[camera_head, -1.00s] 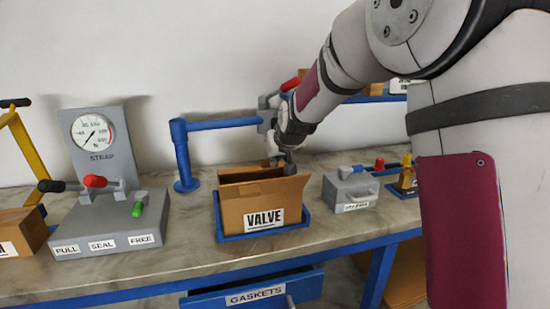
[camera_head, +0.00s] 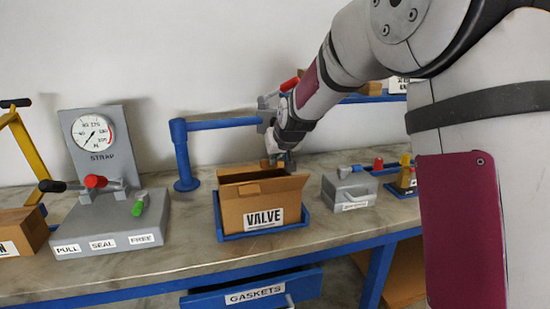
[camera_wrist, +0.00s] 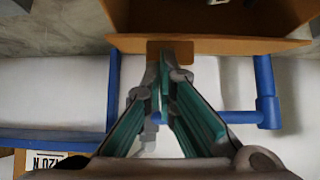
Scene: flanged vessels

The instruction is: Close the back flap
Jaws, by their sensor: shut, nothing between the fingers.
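The brown cardboard box (camera_head: 250,213) labelled VALVE stands open on the workbench. Its back flap (camera_head: 238,176) stands raised along the far edge, and the near side hides the inside. In the wrist view the flap (camera_wrist: 225,46) shows as a brown strip across the top, with a darker tab (camera_wrist: 155,46) at the fingertips. My gripper (camera_wrist: 166,68) is shut and empty, with its tips close to this tab; I cannot tell whether they touch. In the head view my gripper (camera_head: 282,161) is at the far right side of the box, partly hidden by it.
A blue tray (camera_head: 232,237) holds the box. A blue post with a horizontal arm (camera_head: 222,123) stands behind it. A grey STRAP gauge stand (camera_head: 110,225) with levers is to the left.

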